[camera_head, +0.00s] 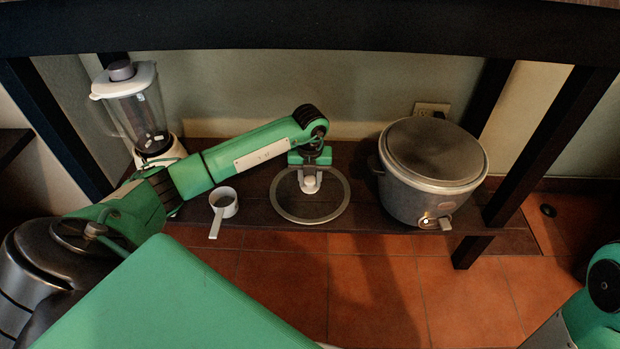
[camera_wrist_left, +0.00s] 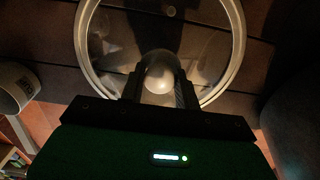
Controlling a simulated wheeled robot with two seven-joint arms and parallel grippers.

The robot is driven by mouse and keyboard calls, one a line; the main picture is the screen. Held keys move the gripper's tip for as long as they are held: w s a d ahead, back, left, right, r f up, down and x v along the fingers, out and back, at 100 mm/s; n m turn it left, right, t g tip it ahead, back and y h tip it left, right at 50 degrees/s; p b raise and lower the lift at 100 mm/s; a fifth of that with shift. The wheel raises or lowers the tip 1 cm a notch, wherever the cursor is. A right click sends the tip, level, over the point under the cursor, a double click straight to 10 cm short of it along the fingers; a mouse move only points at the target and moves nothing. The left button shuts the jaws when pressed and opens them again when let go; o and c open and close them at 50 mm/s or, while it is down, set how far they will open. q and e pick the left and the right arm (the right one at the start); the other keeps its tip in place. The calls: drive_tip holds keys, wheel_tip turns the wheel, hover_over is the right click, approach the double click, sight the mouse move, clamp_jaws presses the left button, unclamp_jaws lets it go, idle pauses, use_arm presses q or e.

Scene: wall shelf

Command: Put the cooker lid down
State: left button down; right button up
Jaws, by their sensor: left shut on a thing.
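The glass cooker lid (camera_head: 283,206) has a grey metal rim and a pale knob. It is over the dark shelf, between the measuring cup and the cooker; I cannot tell whether its rim touches the shelf. My left gripper (camera_head: 311,184) reaches down over the lid's middle and is shut on the knob. In the left wrist view the lid (camera_wrist_left: 105,45) shows beneath the gripper (camera_wrist_left: 160,85), with the round knob between the two fingers. The grey cooker (camera_head: 425,190) stands to the right with its top covered by a dark disc. My right gripper is not in view.
A white measuring cup (camera_head: 223,203) sits left of the lid, its handle over the shelf's front edge. A blender (camera_head: 140,110) stands at the back left. Dark posts (camera_head: 550,140) frame the shelf (camera_head: 375,230). A wall outlet (camera_head: 431,109) is behind the cooker.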

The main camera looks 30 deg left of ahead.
use_arm(q)
drive_tip(key=c, duration=1)
unclamp_jaws()
